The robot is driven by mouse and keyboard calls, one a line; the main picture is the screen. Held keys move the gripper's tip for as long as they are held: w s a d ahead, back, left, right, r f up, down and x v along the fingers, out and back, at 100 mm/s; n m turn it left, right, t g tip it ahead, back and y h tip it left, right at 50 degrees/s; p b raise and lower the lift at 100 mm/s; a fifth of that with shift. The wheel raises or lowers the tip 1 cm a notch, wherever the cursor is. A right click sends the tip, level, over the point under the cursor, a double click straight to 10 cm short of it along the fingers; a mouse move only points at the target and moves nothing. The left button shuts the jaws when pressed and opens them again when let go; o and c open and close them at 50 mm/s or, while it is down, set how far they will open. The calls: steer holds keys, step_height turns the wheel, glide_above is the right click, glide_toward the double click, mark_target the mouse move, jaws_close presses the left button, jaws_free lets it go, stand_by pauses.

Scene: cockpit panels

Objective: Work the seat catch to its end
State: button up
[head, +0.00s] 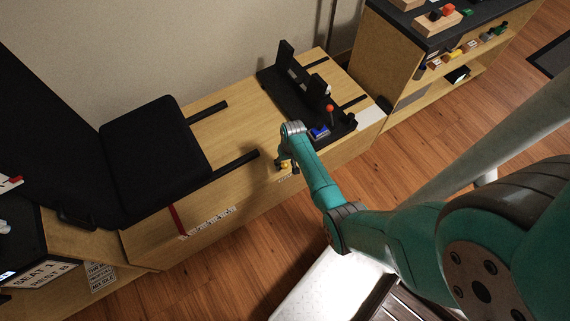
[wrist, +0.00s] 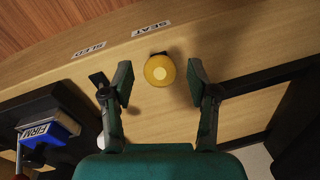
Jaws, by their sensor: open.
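A round yellow knob (wrist: 159,70) with a paler centre sits on the wooden plinth beside a label reading SEAT (wrist: 151,29); I take it as the seat catch. In the head view the yellow knob (head: 285,166) is partly covered by my gripper. My gripper (wrist: 160,82) is open, with one fingertip on each side of the knob and a gap to both. Whether the fingertips are down at the knob's height is hard to tell. The black seat (head: 150,140) stands on the plinth at the left, at the end of dark rails (head: 236,167).
A black pedal unit (head: 300,85) with an orange-red knobbed lever (head: 329,108) and a blue block (head: 319,132) stands right of my gripper. A red stripe (head: 178,218) marks the plinth's front edge near the seat. A shelf (head: 430,60) with small items is at top right.

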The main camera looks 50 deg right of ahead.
steer(key=shift+a+f, duration=0.1)
steer(key=shift+f, duration=0.35)
jaws_close()
